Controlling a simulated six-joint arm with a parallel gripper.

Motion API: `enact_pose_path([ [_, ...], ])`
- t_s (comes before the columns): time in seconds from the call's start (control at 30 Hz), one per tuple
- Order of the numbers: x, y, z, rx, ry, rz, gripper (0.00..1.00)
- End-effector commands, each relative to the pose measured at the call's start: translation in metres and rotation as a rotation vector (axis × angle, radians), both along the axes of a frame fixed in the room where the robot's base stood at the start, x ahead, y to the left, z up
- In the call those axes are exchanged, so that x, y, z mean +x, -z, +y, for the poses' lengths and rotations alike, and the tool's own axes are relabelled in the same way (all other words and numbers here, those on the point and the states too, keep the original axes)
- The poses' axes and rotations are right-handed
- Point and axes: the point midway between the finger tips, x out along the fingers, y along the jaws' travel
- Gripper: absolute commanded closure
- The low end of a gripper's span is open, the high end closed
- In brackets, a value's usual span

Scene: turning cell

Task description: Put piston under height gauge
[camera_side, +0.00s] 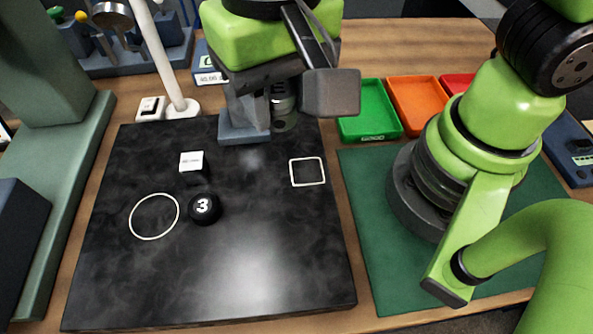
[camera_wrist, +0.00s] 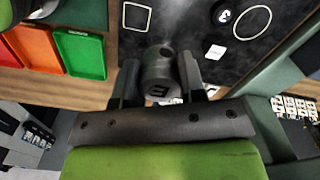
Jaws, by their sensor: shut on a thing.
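My gripper (camera_wrist: 158,88) is shut on the piston (camera_wrist: 158,68), a grey metal cylinder with a small hole near its top and a dark slot at its lower end. In the side view, part of the piston (camera_side: 284,102) shows under my gripper at the back edge of the black plate. A blue-grey post on a flat foot (camera_side: 244,132), probably the height gauge, stands just left of the piston, partly hidden by my gripper. I cannot tell whether the two touch. A small display (camera_side: 209,77) shows behind it.
The black plate (camera_side: 240,230) bears a white square outline (camera_side: 307,171), a circle outline (camera_side: 154,216), a black ball marked 3 (camera_side: 204,208) and a white-topped block (camera_side: 192,163). A lamp stand (camera_side: 181,105) is back left. Green (camera_side: 368,110) and orange (camera_side: 417,104) trays are back right.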

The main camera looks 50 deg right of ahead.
Motion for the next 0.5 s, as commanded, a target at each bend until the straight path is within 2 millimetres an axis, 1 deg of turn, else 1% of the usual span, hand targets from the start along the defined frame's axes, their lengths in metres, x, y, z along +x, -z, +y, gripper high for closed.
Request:
enact_pose_path([
  [0.03, 0.002, -0.01, -0.013, 0.006, 0.002, -0.005, 0.88],
  [0.1, 0.002, -0.021, -0.028, 0.004, -0.011, -0.006, 0.88],
  [0.2, -0.001, -0.03, -0.043, 0.003, -0.025, -0.002, 0.88],
  [0.27, -0.002, -0.031, -0.048, 0.002, -0.032, -0.001, 0.88],
  [0.37, -0.003, -0.021, -0.052, -0.003, -0.039, 0.005, 0.88],
  [0.47, -0.004, 0.001, -0.052, -0.006, -0.04, 0.011, 0.88],
  [0.5, -0.004, 0.012, -0.052, -0.005, -0.041, 0.012, 0.88],
])
